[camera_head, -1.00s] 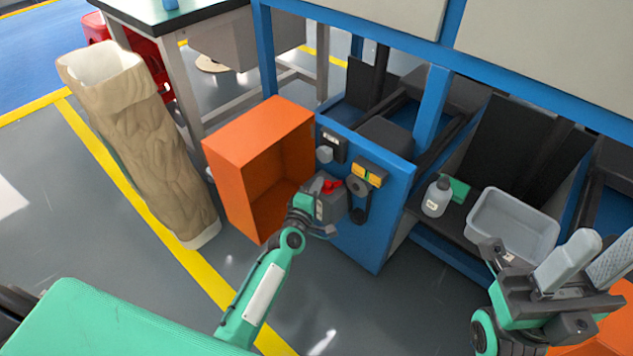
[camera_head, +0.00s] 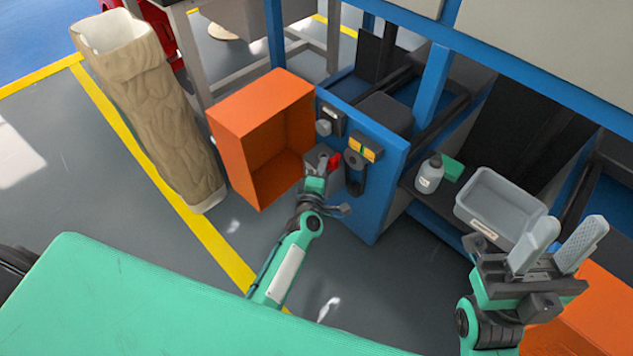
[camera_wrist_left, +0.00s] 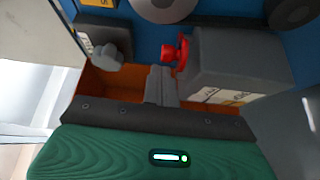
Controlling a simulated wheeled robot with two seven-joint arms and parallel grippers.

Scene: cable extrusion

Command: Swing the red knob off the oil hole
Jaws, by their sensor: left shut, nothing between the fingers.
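The red knob (camera_head: 336,160) sits at the grey box (camera_head: 330,176) on the blue cabinet's side. In the left wrist view the red knob (camera_wrist_left: 176,52) is at the near upper-left edge of the grey box (camera_wrist_left: 240,68). My left gripper (camera_head: 322,163) is shut and empty, just left of the knob in the head view. Its fingertips (camera_wrist_left: 160,84) show below the knob in the wrist view; I cannot tell whether they touch it. I cannot make out the oil hole. My right gripper (camera_head: 556,247) is open and empty at the right.
An open orange box (camera_head: 255,110) stands left of the blue cabinet (camera_head: 385,190). A bottle (camera_head: 429,175), a green block (camera_head: 453,169) and a grey tray (camera_head: 500,209) rest on the shelf to the right. A tall tan container (camera_head: 160,120) stands at the left.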

